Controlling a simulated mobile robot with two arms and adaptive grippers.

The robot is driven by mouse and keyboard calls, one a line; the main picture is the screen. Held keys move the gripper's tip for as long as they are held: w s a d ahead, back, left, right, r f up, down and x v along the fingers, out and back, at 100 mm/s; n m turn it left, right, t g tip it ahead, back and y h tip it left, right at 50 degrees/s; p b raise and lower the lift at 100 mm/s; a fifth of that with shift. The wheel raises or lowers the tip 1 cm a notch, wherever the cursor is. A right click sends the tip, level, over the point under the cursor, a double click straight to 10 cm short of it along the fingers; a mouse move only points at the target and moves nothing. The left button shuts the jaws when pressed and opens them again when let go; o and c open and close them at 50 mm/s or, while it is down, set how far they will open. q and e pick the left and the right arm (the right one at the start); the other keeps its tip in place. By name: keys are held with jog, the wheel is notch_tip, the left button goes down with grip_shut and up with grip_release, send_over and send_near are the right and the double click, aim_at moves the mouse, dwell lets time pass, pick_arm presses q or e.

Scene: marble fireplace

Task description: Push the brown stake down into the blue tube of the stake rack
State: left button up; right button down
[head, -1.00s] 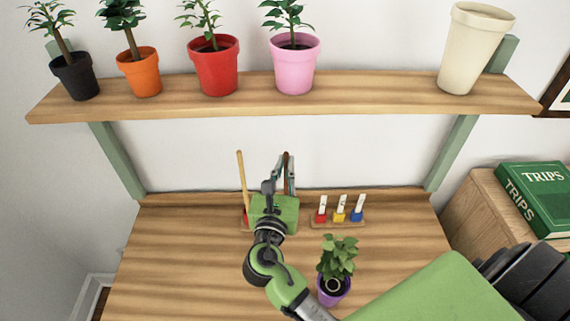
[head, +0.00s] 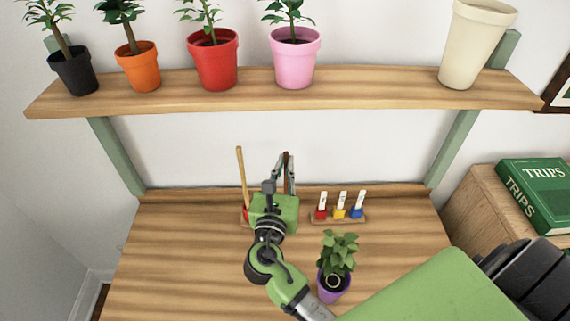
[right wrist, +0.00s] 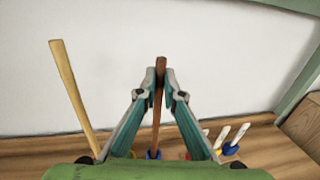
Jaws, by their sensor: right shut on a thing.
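My right gripper (right wrist: 161,82) is shut on the brown stake (right wrist: 157,122) near its top. The stake stands almost upright, and its top also shows above the fingers in the head view (head: 287,157). In the right wrist view its lower end meets the blue tube (right wrist: 153,154); how deep it sits is hidden. The stake rack (head: 244,223) is mostly hidden behind my right gripper, which also shows in the head view (head: 285,171). A light wooden stake (head: 241,176) leans in the rack's red tube (head: 246,214) at the left. My left gripper is out of view.
A small rack (head: 338,218) with white labels in red, yellow and blue holders stands just to the right. A purple-potted plant (head: 334,284) stands nearer on the table. A shelf (head: 370,96) with several pots is above. The table's left side is clear.

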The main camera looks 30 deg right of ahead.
jog(key=shift+f, duration=0.7)
dwell(0.5)
jog(key=shift+f+b, duration=0.4)
jog(key=shift+f, duration=0.35)
jog(key=shift+f+b, duration=0.3)
jog(key=shift+f, duration=0.35)
dwell(0.6)
